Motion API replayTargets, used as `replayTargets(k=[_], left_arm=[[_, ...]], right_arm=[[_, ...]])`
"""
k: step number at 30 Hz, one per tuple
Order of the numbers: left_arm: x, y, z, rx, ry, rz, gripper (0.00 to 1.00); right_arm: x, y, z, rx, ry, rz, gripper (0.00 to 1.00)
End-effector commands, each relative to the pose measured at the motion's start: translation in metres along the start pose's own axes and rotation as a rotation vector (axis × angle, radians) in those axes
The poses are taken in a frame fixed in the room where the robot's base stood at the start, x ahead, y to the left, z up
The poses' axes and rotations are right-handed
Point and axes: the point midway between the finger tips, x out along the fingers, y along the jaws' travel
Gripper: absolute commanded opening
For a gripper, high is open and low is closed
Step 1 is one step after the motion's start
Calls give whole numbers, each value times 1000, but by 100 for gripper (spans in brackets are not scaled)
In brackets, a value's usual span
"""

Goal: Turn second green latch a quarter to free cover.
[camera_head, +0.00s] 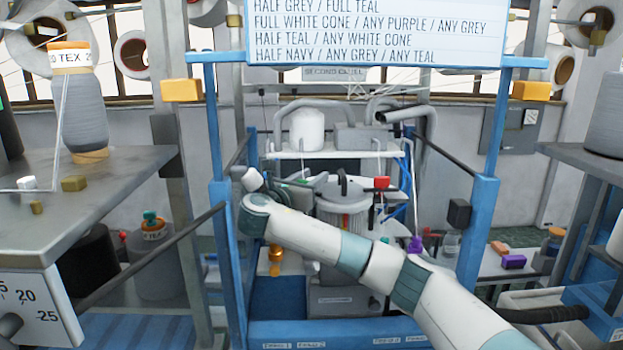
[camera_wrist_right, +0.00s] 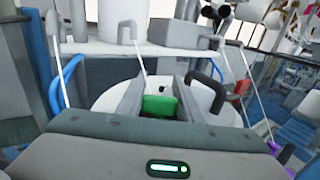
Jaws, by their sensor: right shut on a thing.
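The green latch (camera_wrist_right: 160,107) shows in the right wrist view between the two grey fingers of my right gripper (camera_wrist_right: 158,100), which is shut on it. The pale round cover (camera_wrist_right: 222,107) lies around and beyond the fingers, with a dark curved handle at its right. In the head view the cover (camera_head: 343,192) sits on top of a ribbed drum in the middle of the machine. My right gripper (camera_head: 308,186) reaches its left side there, and the wrist partly hides it. The latch's lower part is hidden by the gripper body. My left gripper is not in view.
A blue frame (camera_head: 475,235) with uprights stands around the machine. A red block (camera_head: 381,183) is right of the cover, and a white shelf (camera_head: 330,153) with a white canister (camera_head: 306,130) is behind. A grey table (camera_head: 100,185) with a yarn cone stands at left.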

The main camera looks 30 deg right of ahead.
Motion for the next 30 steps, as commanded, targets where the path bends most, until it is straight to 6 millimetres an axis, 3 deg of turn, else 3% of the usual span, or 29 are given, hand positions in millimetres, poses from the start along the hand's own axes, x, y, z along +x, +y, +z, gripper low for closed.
replayTargets(k=[4,5,6,7,20,30], left_arm=[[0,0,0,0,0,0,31],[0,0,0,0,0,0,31],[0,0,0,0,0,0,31],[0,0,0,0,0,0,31],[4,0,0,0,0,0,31],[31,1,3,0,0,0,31]], right_arm=[[0,0,1,0,-1,1,10],[0,0,1,0,-1,1,40],[0,0,1,0,-1,1,50],[0,0,1,0,-1,1,52],[0,0,3,2,-1,1,52],[0,1,33,5,-2,2,52]])
